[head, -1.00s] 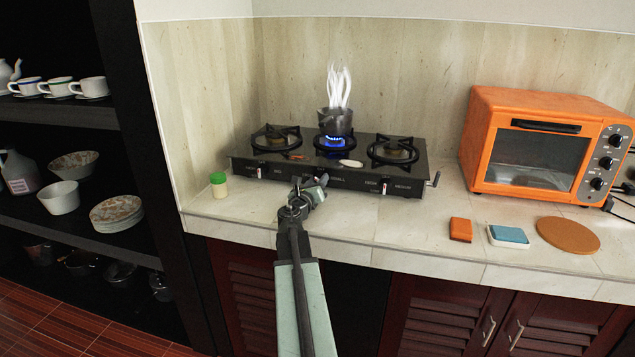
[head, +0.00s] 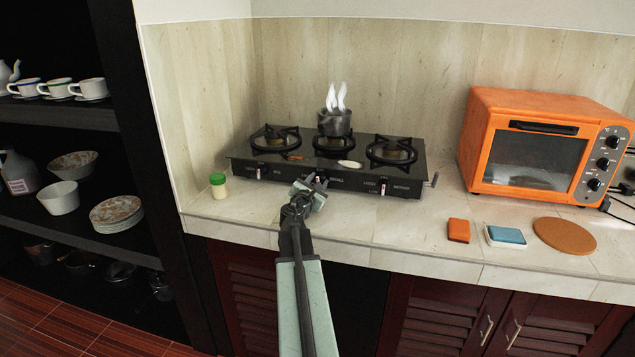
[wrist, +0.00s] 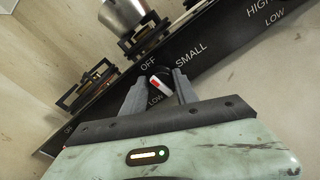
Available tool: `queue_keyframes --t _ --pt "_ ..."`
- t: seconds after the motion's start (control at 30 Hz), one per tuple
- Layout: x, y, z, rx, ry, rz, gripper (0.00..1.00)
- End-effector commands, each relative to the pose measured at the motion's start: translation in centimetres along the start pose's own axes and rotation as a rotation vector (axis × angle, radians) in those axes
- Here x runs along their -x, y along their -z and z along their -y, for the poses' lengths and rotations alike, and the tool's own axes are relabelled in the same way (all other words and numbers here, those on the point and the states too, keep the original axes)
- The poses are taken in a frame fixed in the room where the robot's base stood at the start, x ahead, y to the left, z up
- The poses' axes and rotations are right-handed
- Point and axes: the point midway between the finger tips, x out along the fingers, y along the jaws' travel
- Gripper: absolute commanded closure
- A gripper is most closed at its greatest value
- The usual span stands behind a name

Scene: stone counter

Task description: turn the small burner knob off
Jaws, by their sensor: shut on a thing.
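The black gas stove (head: 345,177) stands on the counter against the tiled wall. The small burner knob (wrist: 159,82), with a white and red pointer, sits between my gripper's fingers in the wrist view, beside the labels OFF, SMALL and LOW. My gripper (head: 317,185) is at the stove's front panel, its fingers shut on the knob (wrist: 160,84). A metal pot (head: 334,122) sits on the middle burner with pale steam above it. No blue flame shows under the pot. The knob is mostly hidden by my gripper in the head view.
A green-capped jar (head: 218,186) stands left of the stove. An orange toaster oven (head: 540,148) stands to the right. An orange block (head: 458,230), a blue sponge (head: 506,235) and a round brown mat (head: 565,236) lie on the front right counter. A spoon rest (head: 350,164) lies on the stove.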

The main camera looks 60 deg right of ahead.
Motion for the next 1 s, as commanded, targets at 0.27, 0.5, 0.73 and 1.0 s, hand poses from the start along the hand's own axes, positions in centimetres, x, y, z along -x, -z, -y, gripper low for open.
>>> queue_keyframes --t 0.27,0.5,0.73,1.0 --pt "-0.07 -0.1 0.13 -0.127 -0.002 -0.007 1.0" --pt "-0.09 -0.12 0.19 -0.169 -0.002 -0.009 1.0" --pt "-0.1 -0.13 0.21 -0.175 -0.002 -0.009 1.0" --pt "-0.1 -0.13 0.22 -0.174 -0.002 -0.009 0.43"
